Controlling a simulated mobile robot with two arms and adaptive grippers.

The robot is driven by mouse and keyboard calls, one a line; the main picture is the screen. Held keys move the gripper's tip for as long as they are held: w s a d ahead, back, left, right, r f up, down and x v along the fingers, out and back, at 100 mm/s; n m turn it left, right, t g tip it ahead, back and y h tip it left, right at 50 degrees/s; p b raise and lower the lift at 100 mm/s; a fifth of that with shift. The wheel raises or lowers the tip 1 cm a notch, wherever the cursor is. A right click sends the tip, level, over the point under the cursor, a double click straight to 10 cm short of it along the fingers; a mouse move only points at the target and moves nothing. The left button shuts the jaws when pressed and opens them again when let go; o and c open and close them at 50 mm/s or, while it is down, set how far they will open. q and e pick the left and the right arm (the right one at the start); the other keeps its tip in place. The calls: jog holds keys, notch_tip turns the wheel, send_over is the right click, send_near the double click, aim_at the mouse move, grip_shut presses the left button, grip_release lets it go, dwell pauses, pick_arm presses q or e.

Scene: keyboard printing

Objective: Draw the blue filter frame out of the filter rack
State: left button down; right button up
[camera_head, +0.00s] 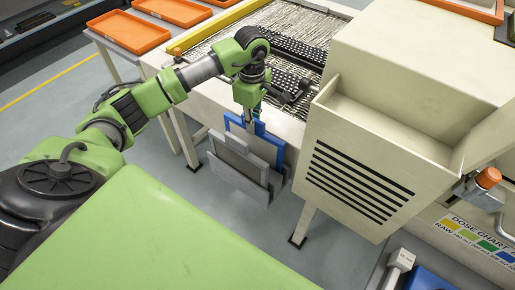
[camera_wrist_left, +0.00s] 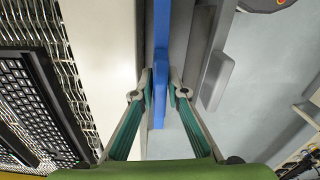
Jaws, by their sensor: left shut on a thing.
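The blue filter frame (camera_head: 269,142) hangs upright at the side of the cream machine, behind grey plates (camera_head: 237,160) that look like the filter rack. My left gripper (camera_head: 251,121) points down from above at the frame's top. In the left wrist view the frame shows as a narrow blue strip (camera_wrist_left: 162,50) between the two fingertips (camera_wrist_left: 160,88), and the gripper is shut on it. A grey plate (camera_wrist_left: 216,80) stands close on its right. The plates hide most of the frame's lower part, so I cannot tell how deep it sits. My right gripper is not in view.
The cream machine housing (camera_head: 355,150) with black vents stands close on the right of the frame. A wire mesh conveyor (camera_head: 290,30) with black keyboards lies behind the gripper. Orange trays (camera_head: 128,31) are on a table at the back left.

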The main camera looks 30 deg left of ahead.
pick_arm(q)
jog(key=shift+r+p, duration=2.9)
jog(key=shift+r, duration=2.05)
